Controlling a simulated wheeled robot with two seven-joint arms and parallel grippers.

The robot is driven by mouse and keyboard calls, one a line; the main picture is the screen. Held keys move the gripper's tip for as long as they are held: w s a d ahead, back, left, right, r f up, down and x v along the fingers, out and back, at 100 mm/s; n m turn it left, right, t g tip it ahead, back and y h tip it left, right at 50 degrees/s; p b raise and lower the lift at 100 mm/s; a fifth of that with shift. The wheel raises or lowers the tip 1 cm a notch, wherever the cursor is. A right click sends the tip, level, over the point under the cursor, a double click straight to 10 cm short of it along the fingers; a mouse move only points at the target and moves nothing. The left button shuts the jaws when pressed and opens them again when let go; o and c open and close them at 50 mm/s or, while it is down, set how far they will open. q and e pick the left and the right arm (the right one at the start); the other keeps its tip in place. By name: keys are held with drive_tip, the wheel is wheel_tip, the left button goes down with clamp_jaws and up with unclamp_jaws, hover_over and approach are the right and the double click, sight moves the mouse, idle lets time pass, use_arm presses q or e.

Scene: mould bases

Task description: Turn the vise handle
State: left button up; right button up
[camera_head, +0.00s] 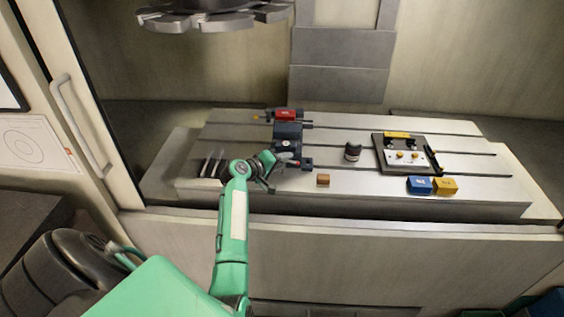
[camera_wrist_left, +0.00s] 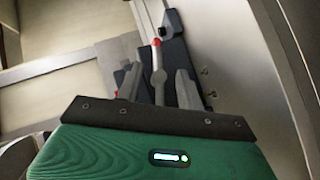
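The dark blue vise (camera_head: 289,135) stands on the slotted machine table, left of its middle. My left gripper (camera_head: 272,175) is at the vise's near side in the head view, where it is too small to judge contact. In the left wrist view the vise handle (camera_wrist_left: 158,75), a grey bar with a red tip, lies between the two fingers of my left gripper (camera_wrist_left: 159,84). The fingers are spread, with visible gaps on both sides of the bar. The handle's lower end is hidden behind the gripper body. My right gripper is not in view.
The machine table (camera_head: 350,125) also bears a dark cylinder (camera_head: 352,152), a small brown block (camera_head: 323,180), a fixture plate (camera_head: 408,170), a blue block (camera_head: 420,185) and a yellow block (camera_head: 446,185). A dark tool carousel (camera_head: 205,15) hangs above. A door frame stands left.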

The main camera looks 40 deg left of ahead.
use_arm(q)
drive_tip(key=shift+s+a+r, duration=0.15)
drive_tip(key=shift+s, duration=0.35)
drive_tip(key=b+v, duration=0.3)
drive_tip(key=v, duration=0.9)
drive_tip(key=shift+s+r, duration=0.2)
drive_tip(key=shift+s, duration=0.15)
